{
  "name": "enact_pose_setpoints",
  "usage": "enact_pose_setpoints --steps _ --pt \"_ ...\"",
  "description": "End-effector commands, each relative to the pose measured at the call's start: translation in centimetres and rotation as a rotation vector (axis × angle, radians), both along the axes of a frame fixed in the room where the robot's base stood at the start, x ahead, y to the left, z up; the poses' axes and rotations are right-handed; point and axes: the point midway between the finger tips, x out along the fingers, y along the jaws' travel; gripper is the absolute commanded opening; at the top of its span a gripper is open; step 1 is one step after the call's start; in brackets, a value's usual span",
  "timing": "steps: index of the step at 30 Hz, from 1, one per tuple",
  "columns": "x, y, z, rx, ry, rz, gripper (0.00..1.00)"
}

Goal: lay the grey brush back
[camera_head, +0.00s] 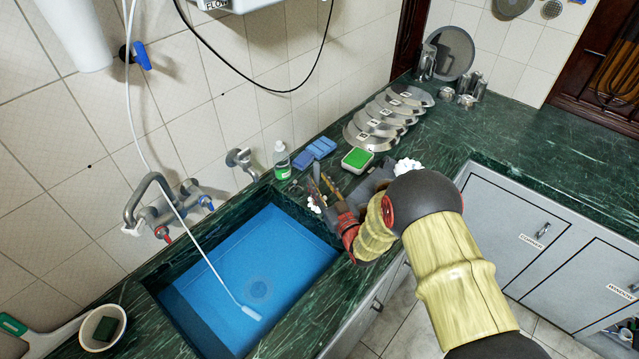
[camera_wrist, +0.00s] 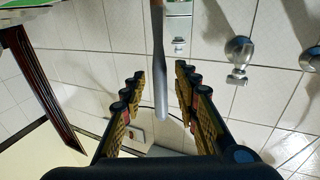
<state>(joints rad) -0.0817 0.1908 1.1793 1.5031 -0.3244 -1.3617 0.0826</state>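My gripper (camera_head: 322,186) is over the counter at the back right corner of the sink. In the wrist view my gripper (camera_wrist: 160,80) is open, with its two padded fingers apart. A slim grey handle with a brown upper part (camera_wrist: 160,65) shows between the fingers, with a visible gap on each side. It may be the grey brush; its head is out of that view. In the head view small white tufts show beside the fingers, and I cannot tell what they belong to. My arm hides part of the counter there.
The blue sink (camera_head: 262,270) lies left of my arm, with a tap (camera_head: 160,210) behind it. A soap bottle (camera_head: 281,160), blue sponges (camera_head: 316,149), a green-topped box (camera_head: 357,159) and metal lids (camera_head: 378,126) stand along the wall. The right counter is largely clear.

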Motion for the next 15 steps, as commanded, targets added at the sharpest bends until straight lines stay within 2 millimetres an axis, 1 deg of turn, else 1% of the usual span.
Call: enact_pose_setpoints --steps 7,11,15 --pt "0.0 0.0 0.0 0.0 0.0 0.0 0.31" --pt "-0.1 -0.1 0.4 0.0 0.001 0.0 0.31" --pt "-2.2 -1.0 0.2 0.0 0.002 -0.001 0.31"
